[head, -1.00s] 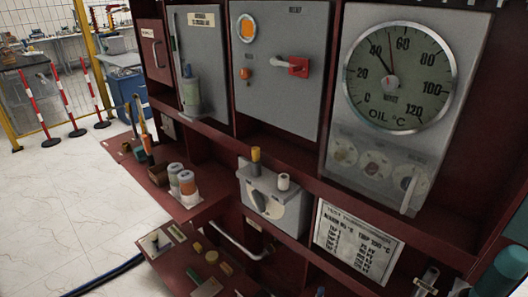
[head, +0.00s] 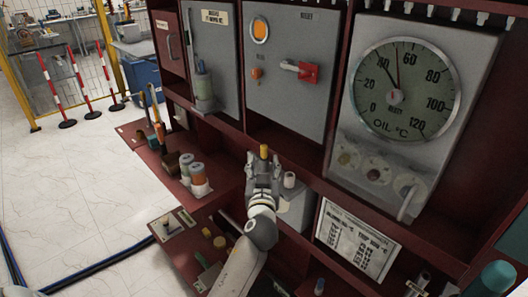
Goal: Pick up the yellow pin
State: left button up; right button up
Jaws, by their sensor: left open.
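The yellow pin (head: 264,151) stands upright on the grey switch box (head: 299,207) on the red panel, with only its top showing. My left gripper (head: 263,164) is open, and its fingertips are at the pin, just in front of or around it; I cannot tell whether they touch it. The gripper and my arm hide the lower part of the pin and much of the box.
A white knob (head: 290,179) stands close to the right of the pin. A large oil temperature dial (head: 405,88) is at the upper right. Two capped jars (head: 192,175) stand on the ledge at left. Small parts lie on a lower red shelf (head: 185,252).

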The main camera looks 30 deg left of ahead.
aim_at(264, 148)
pick_arm(q)
jog(key=x, duration=0.3)
jog(key=shift+w+a+r+p, duration=0.1)
jog(key=shift+w+a+p, duration=0.1)
jog(key=shift+w+p, duration=0.15)
jog(key=shift+w+a, duration=0.2)
jog(key=shift+w, duration=0.25)
jog(key=shift+w+a+r+p, duration=0.1)
jog(key=shift+w+p, duration=0.15)
jog(key=shift+p, duration=0.05)
jog(key=p+x, duration=0.1)
jog(key=x, duration=0.3)
jog(key=shift+s+a, duration=0.1)
jog(key=shift+w+a+p, duration=0.1)
jog(key=shift+w+p, duration=0.2)
pick_arm(e)
jog(key=r, duration=0.2)
jog(key=a+r, duration=0.1)
jog(key=shift+s, duration=0.3)
jog(key=shift+d, duration=0.1)
pick_arm(q)
jog(key=shift+c, duration=0.8)
grip_shut()
